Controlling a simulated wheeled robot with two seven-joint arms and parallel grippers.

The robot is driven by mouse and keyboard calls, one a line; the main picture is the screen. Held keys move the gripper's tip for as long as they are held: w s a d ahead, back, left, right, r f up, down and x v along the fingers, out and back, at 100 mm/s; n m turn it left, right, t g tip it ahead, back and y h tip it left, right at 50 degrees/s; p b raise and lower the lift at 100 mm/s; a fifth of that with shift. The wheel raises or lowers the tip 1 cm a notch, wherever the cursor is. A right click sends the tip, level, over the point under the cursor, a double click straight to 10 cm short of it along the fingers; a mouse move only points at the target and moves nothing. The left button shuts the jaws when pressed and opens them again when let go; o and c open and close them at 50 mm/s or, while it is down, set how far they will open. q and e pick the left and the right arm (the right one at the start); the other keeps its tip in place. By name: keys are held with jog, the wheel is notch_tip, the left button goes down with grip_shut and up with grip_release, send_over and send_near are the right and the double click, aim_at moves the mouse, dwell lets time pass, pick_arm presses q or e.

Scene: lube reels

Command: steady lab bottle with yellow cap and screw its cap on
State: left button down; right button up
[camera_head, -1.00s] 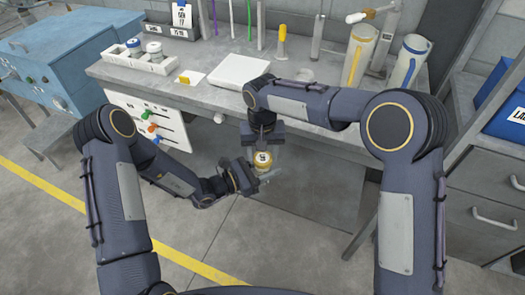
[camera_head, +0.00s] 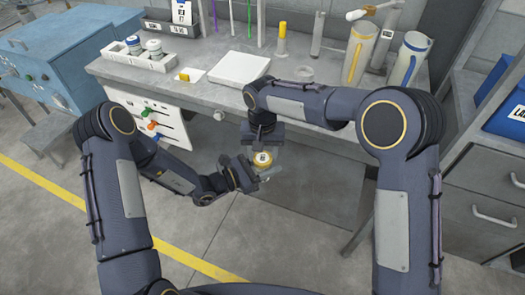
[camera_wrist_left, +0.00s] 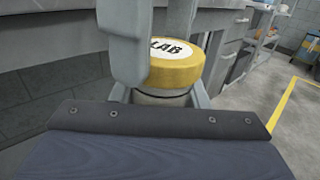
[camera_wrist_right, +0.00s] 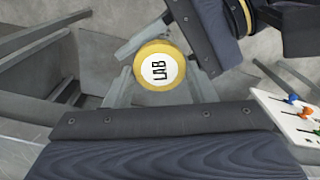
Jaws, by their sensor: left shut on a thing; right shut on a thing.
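The lab bottle is held upright in front of the bench, with its yellow cap (camera_head: 262,161) on top. The cap has a white disc marked LAB and also shows in the left wrist view (camera_wrist_left: 178,72) and the right wrist view (camera_wrist_right: 158,70). My left gripper (camera_head: 258,180) is shut on the bottle body (camera_wrist_left: 160,98), just below the cap. My right gripper (camera_head: 264,150) comes from the bench side and is shut on the cap, one finger on each side. Most of the bottle body is hidden by the fingers and cap.
The grey bench (camera_head: 210,92) lies beyond both grippers. On it are a white rack with jars (camera_head: 140,58), a white pad (camera_head: 239,69) and two tall jugs (camera_head: 408,62). Drawers (camera_head: 488,195) stand at right. Open floor lies below the bottle.

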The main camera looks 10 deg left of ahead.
jog(key=m, duration=0.5)
jog(key=shift+s+d, duration=0.1)
jog(key=m, duration=0.9)
jog(key=shift+s+d, duration=0.1)
jog(key=m, duration=0.9)
jog(key=shift+s, duration=0.2)
jog(key=m, duration=0.9)
jog(key=shift+s+f, duration=0.1)
jog(key=shift+f, duration=0.05)
jog(key=shift+m, duration=0.4)
